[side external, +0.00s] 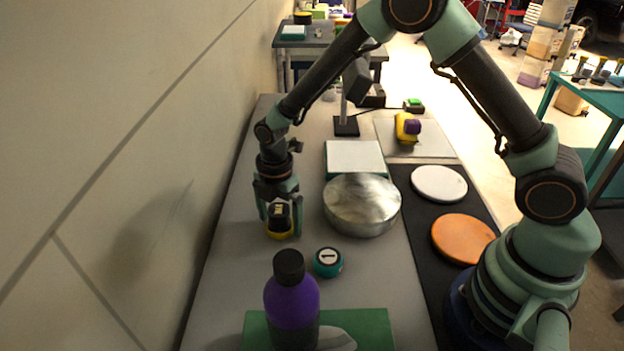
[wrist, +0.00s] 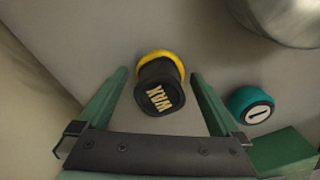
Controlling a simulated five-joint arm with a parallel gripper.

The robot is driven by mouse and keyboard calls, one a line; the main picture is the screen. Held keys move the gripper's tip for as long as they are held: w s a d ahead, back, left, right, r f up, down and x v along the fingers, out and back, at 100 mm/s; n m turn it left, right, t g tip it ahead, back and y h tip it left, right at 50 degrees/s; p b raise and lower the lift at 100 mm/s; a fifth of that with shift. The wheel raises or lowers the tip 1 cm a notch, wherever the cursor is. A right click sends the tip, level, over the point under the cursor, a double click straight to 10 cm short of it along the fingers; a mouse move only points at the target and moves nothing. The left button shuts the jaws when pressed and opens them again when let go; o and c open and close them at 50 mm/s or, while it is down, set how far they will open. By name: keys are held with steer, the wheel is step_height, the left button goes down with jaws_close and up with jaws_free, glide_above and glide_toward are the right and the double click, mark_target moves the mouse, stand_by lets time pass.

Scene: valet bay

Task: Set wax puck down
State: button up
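The wax puck (side external: 279,217) has a black top with pale WAX lettering and a yellow base. It appears to rest upright on the grey bench, near the wall side. In the wrist view the wax puck (wrist: 160,92) lies between my two fingers, with a visible gap on each side. My gripper (side external: 279,212) points down around the puck. It also shows in the wrist view (wrist: 158,74), its green fingers spread and not closed on the puck.
A teal puck marked 1 (side external: 327,262) and a metal bowl (side external: 362,205) stand to the right. A purple bottle (side external: 291,308) and a green mat (side external: 375,328) are in front. White (side external: 439,183) and orange (side external: 464,239) discs lie on a black mat. The wall (side external: 120,200) is close on the left.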

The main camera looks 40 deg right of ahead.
mark_target(279, 209)
step_height(279, 209, up, 11)
steer(key=shift+r, duration=0.2)
steer(key=s+d+r+m+t, duration=0.5)
steer(key=s+d+r+m, duration=0.6)
steer(key=m, duration=0.9)
steer(key=shift+s+d+r+m+t, duration=0.35)
steer(key=shift+s+r, duration=0.85)
steer(key=shift+s, duration=0.45)
